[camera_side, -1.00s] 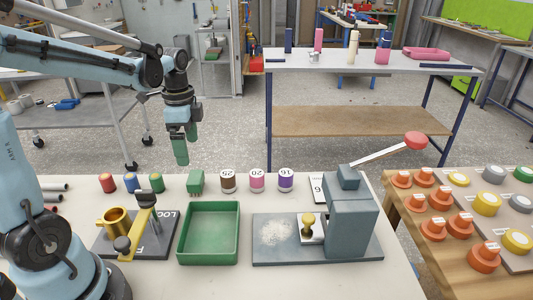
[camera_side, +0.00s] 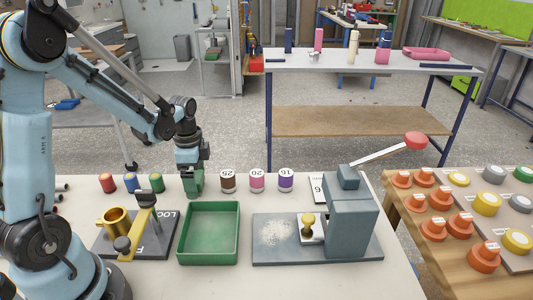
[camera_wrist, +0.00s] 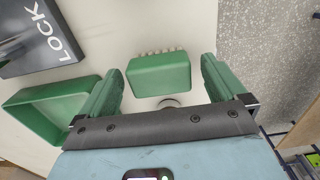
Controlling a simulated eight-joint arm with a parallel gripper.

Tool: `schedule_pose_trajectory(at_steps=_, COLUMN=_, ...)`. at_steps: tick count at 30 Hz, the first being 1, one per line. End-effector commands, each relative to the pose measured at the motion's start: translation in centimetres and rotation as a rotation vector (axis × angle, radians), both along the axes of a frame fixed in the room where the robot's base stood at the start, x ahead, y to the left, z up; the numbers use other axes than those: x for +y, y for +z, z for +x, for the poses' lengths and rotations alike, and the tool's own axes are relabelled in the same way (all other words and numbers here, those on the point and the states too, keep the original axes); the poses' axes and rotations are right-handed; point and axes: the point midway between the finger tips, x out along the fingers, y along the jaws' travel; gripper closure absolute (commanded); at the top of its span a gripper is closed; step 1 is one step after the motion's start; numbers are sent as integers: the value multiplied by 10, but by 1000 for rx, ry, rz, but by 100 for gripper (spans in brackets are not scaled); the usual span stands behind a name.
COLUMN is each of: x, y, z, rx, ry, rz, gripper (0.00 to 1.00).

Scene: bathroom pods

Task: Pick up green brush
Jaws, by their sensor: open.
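The green brush (camera_wrist: 158,74) is a block with a row of pale bristle tufts along its far edge. In the wrist view it lies between the two green fingers of my gripper (camera_wrist: 162,68), with a gap on each side. My gripper (camera_side: 193,182) is open and pointing down over the brush's spot in the side view, where the green fingers mostly hide the brush and blend with its colour.
A green tray (camera_side: 208,234) stands just in front, also in the wrist view (camera_wrist: 50,108). Numbered brown (camera_side: 228,180), pink (camera_side: 257,180) and purple (camera_side: 286,180) pods stand to the right. The LOCK base (camera_side: 160,243) is front left, the grey lever press (camera_side: 350,215) front right.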

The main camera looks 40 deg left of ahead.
Motion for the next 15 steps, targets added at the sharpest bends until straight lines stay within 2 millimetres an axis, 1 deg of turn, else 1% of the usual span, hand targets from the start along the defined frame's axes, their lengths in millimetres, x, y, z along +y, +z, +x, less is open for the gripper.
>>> schedule_pose_trajectory(at_steps=3, x=0, y=-5, z=0, rx=-1, ry=0, rz=1, gripper=2)
schedule_pose_trajectory(at_steps=9, x=0, y=-5, z=0, rx=-1, ry=0, rz=1, gripper=2)
schedule_pose_trajectory(at_steps=10, x=0, y=-5, z=0, rx=-1, ry=0, rz=1, gripper=4)
schedule_pose_trajectory(at_steps=15, x=0, y=-5, z=0, rx=-1, ry=0, rz=1, gripper=30)
